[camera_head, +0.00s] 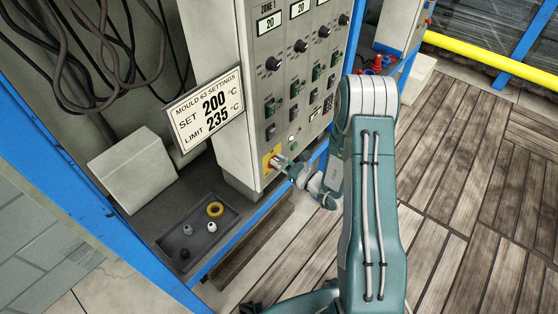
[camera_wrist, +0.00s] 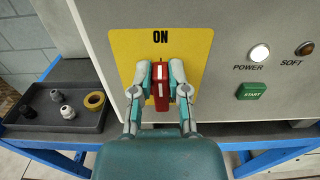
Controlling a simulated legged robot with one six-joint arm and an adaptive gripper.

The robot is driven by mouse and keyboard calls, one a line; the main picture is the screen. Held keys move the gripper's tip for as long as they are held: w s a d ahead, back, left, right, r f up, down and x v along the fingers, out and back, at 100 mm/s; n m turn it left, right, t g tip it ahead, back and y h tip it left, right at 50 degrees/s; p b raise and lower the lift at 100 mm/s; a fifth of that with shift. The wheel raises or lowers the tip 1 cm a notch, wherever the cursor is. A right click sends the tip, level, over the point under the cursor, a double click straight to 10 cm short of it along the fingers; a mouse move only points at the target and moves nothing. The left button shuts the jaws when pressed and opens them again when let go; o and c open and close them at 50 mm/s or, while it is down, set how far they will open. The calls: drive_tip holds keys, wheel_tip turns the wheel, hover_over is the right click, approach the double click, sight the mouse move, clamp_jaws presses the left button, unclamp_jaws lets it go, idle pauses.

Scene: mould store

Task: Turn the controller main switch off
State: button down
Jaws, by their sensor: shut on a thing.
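The controller (camera_head: 228,60) is a tall light-grey cabinet with rows of displays, knobs and switches. Its main switch is a red handle (camera_wrist: 160,84) on a yellow plate (camera_wrist: 196,42) at the cabinet's lower left. The handle stands upright, with a white mark near its top, under the word ON. My gripper (camera_wrist: 160,88) is shut on the red handle, one finger on each side. In the head view my gripper (camera_head: 278,163) reaches the yellow plate from the right, and the fingers hide most of the handle. The lower part of the plate is hidden behind my gripper.
Right of the switch are a lit white POWER lamp (camera_wrist: 259,53), an unlit SOFT lamp (camera_wrist: 305,48) and a green START button (camera_wrist: 251,91). A dark tray (camera_head: 196,238) with small parts and a yellow ring stands left. A settings sign (camera_head: 207,108) juts from the cabinet.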

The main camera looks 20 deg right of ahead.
sight(267, 167)
drive_tip(key=n, duration=0.4)
drive_tip(key=a+f+n, duration=0.1)
drive_tip(key=n, duration=0.4)
drive_tip(key=s+n, duration=0.1)
drive_tip(key=n, duration=0.3)
drive_tip(key=shift+a+f+n, duration=0.25)
drive_tip(key=shift+a+n, duration=0.05)
drive_tip(key=shift+a, duration=0.1)
drive_tip(key=shift+s+a+f+n, duration=0.1)
drive_tip(key=shift+f+n, duration=0.15)
drive_tip(key=shift+n, duration=0.7)
drive_tip(key=shift+f+n, duration=0.2)
drive_tip(key=shift+n, duration=0.75)
drive_tip(key=shift+f, duration=0.1)
drive_tip(key=c, duration=0.6)
unclamp_jaws()
drive_tip(key=shift+a, duration=0.15)
